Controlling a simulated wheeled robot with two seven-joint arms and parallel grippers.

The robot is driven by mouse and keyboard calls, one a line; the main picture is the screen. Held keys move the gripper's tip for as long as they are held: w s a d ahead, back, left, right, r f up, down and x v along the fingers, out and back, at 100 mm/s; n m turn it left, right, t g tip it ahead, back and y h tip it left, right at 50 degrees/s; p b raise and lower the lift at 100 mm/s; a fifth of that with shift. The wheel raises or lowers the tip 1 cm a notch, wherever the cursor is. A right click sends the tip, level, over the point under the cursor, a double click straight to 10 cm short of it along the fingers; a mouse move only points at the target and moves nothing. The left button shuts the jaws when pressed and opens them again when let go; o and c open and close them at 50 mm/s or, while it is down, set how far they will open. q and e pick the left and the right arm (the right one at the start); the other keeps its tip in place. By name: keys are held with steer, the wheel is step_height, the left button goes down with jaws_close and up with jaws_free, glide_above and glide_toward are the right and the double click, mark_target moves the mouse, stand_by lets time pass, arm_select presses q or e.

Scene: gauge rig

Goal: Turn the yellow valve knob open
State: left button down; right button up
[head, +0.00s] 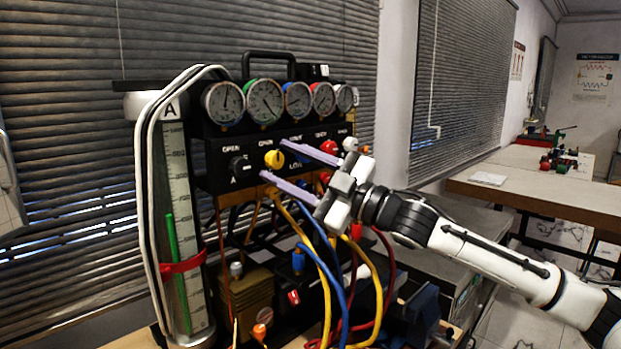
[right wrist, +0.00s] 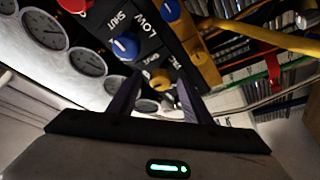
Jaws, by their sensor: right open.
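The yellow valve knob (head: 274,158) is on the black front panel (head: 215,155), below the row of gauges. It also shows in the right wrist view (right wrist: 160,79), between my finger pads. My right gripper (head: 273,160) is open, its two lavender fingers reaching in from the right, one tip above the knob and one below it. I cannot tell whether either finger touches the knob. My left gripper is not in view.
A black knob (head: 240,167) sits left of the yellow one, and a red knob (head: 329,147) to the right. Round gauges (head: 265,101) line the top. Yellow and blue hoses (head: 334,270) hang below my gripper. A tall glass tube (head: 178,200) stands at left.

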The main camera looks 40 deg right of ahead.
steer(key=shift+s+d+f+b, duration=0.3)
steer(key=shift+s+f+b, duration=0.3)
steer(key=shift+s+b, duration=0.25)
steer(key=p+v, duration=0.2)
steer(key=v, duration=0.6)
steer(key=shift+r, duration=0.3)
